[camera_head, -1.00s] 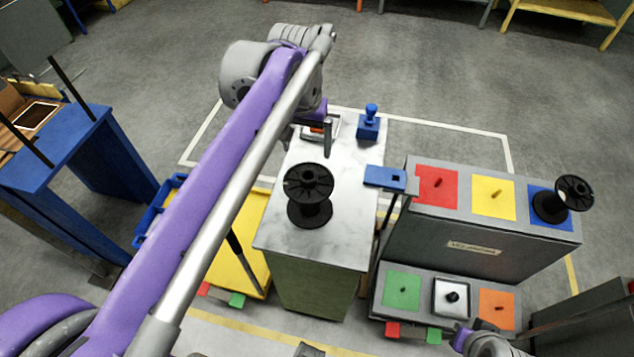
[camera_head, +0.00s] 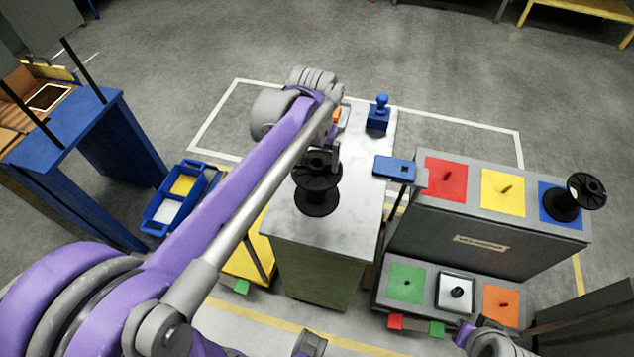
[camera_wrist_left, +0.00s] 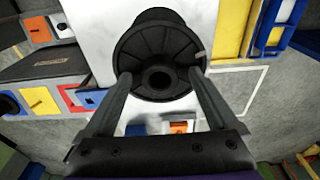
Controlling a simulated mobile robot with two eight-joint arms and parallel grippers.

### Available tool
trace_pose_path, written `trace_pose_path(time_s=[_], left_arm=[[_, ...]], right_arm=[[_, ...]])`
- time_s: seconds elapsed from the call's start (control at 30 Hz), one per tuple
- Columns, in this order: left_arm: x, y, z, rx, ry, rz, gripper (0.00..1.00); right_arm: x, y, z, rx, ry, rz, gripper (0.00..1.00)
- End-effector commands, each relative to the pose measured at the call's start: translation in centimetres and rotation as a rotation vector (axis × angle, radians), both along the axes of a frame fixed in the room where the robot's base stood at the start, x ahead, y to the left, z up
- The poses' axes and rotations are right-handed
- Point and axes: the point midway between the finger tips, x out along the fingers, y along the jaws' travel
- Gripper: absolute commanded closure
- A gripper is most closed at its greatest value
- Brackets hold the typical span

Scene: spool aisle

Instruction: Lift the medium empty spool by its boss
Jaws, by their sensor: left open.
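A black empty spool (camera_head: 317,184) stands upright on the white marble top (camera_head: 356,205) of the green cabinet. My left gripper (camera_wrist_left: 160,82) is open and empty. In the wrist view its two fingers lie on either side of the spool's near flange. In the head view the gripper (camera_head: 325,158) is at the spool's far edge and partly covers it. Whether the fingers touch the spool cannot be told. My right wrist shows at the bottom edge, but its fingers do not.
A blue knobbed block (camera_head: 378,117) stands at the far end of the top. A blue plate (camera_head: 394,169) juts out at its right edge. A grey stepped stand (camera_head: 480,246) with coloured squares is at the right; another black spool (camera_head: 565,205) is on its blue square.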

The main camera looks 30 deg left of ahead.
Motion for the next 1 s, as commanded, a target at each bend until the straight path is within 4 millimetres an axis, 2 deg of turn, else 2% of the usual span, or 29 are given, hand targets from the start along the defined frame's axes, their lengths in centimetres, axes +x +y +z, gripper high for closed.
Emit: trace_pose_path(time_s=[0.13, 0.63, 1.0], left_arm=[[0.01, -0.01, 0.04, 0.0, 0.0, 0.0, 0.09], [0.0, -0.01, 0.07, 0.0, 0.0, 0.0, 0.99], [0.0, -0.01, 0.09, 0.0, 0.0, 0.0, 1.0]], right_arm=[[0.0, 0.0, 0.01, 0.0, 0.0, 0.0, 1.0], [0.0, 0.0, 0.01, 0.0, 0.0, 0.0, 1.0], [0.0, 0.0, 0.01, 0.0, 0.0, 0.0, 1.0]])
